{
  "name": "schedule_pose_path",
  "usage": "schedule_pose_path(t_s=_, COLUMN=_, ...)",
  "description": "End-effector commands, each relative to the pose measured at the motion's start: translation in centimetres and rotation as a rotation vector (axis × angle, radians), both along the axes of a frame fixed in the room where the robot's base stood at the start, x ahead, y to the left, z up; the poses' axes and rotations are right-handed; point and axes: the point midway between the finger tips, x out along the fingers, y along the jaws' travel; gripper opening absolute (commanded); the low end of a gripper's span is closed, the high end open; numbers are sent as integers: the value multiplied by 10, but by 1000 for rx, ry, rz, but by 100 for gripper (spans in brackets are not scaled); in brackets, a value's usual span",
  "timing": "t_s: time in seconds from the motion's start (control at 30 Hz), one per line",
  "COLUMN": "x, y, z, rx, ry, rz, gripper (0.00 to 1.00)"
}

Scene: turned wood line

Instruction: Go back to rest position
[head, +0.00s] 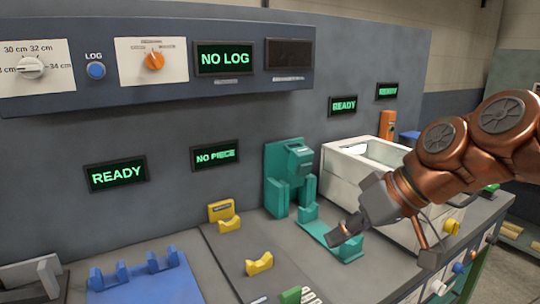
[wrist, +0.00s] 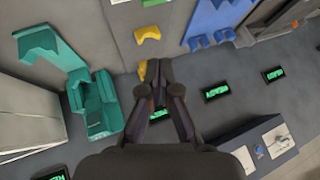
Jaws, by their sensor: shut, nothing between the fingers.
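My gripper (head: 338,240) hangs from my copper-coloured arm at the right of the head view, over the teal fixture's low front part. Its fingers are together and hold nothing. In the wrist view the gripper (wrist: 163,68) points away from the camera, with the fingertips meeting in front of a yellow piece. The teal fixture (head: 291,168) stands against the back panel. It also shows at the left of the wrist view (wrist: 103,103). No workpiece shows in the gripper.
A white open-topped box (head: 345,190) stands beside my arm. Yellow V-shaped supports (head: 259,263) and a blue fixture (head: 140,280) sit on the grey bench to the left. The control panel (head: 150,98) overhangs the back. Screens read NO LOG (head: 225,58), READY (head: 117,175) and NO PIECE (head: 215,156).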

Motion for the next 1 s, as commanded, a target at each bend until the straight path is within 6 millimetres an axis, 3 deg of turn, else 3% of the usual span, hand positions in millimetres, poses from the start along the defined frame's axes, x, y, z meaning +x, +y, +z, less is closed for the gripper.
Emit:
schedule_pose_path(t_s=0.13, x=-40, y=9, z=-20, rx=-124, ry=154, rz=-58, gripper=0)
schedule_pose_path(t_s=0.27, x=-79, y=4, z=-44, rx=-235, ry=283, rz=-135, gripper=0)
schedule_pose_path(t_s=0.6, x=-178, y=-45, z=-89, rx=-493, ry=553, rz=-396, gripper=0)
schedule_pose_path(t_s=0.8, x=-206, y=-65, z=-99, rx=-556, ry=618, rz=-480, gripper=0)
schedule_pose_path(t_s=1.0, x=-209, y=-67, z=-101, rx=-563, ry=625, rz=-491, gripper=0)
